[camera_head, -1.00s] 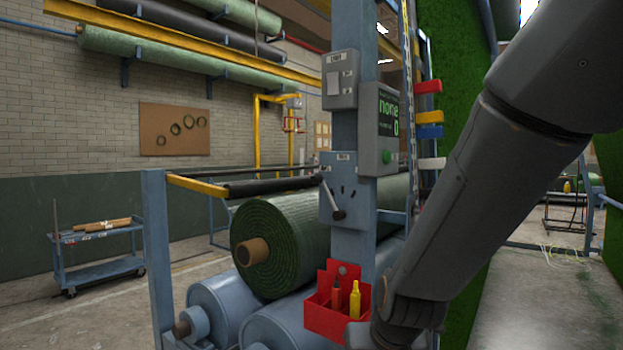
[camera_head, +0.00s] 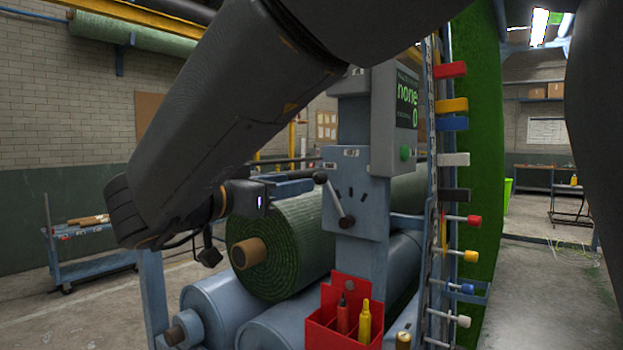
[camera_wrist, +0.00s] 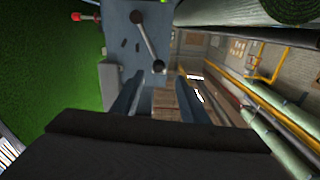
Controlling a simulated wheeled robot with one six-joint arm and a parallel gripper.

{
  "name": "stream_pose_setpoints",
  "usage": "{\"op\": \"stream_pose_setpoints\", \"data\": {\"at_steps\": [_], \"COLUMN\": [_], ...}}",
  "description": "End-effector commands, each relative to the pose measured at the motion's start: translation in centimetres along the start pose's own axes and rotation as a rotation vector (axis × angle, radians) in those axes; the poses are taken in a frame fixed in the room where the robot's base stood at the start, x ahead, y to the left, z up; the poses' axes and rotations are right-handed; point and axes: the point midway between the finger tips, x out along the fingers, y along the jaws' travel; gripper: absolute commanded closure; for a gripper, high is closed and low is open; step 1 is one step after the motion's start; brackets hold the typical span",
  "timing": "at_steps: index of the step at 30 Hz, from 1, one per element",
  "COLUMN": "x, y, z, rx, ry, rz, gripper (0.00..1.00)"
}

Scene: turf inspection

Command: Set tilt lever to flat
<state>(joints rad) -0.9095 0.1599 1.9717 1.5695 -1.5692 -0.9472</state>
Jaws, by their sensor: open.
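The tilt lever (camera_head: 335,201) is a slim metal rod with a dark ball knob at each end, on a blue-grey plate (camera_head: 370,215) on the post. It slants from upper left to lower right, beside short dark slots. It also shows in the wrist view (camera_wrist: 147,42), its lower knob just beyond the fingertips. My gripper (camera_head: 312,181) is left of the lever, with its fingers pointing right towards the upper knob. In the wrist view its two fingers (camera_wrist: 158,82) are apart with nothing between them. I cannot tell whether a finger touches the lever.
A display box (camera_head: 394,115) reading "none" and "0" with a green button is above the plate. A red caddy (camera_head: 345,318) holding tools hangs below. A green turf roll (camera_head: 285,245) lies on blue rollers behind. Coloured tabs and knobs (camera_head: 463,255) stick out at right.

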Motion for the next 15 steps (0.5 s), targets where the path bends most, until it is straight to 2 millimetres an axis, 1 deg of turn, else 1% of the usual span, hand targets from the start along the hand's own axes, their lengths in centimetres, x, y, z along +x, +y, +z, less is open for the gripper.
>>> {"op": "stream_pose_setpoints", "data": {"at_steps": [2, 9, 15], "x": [0.7, 4.5, 6.8], "y": [0.2, 0.3, 0.2], "z": [-0.1, -0.2, -0.2], "rx": [-0.002, -0.002, 0.0], "ry": [0.0, 0.0, 0.0], "rz": [0.01, 0.012, 0.008], "gripper": [0.6, 0.6, 0.6]}}
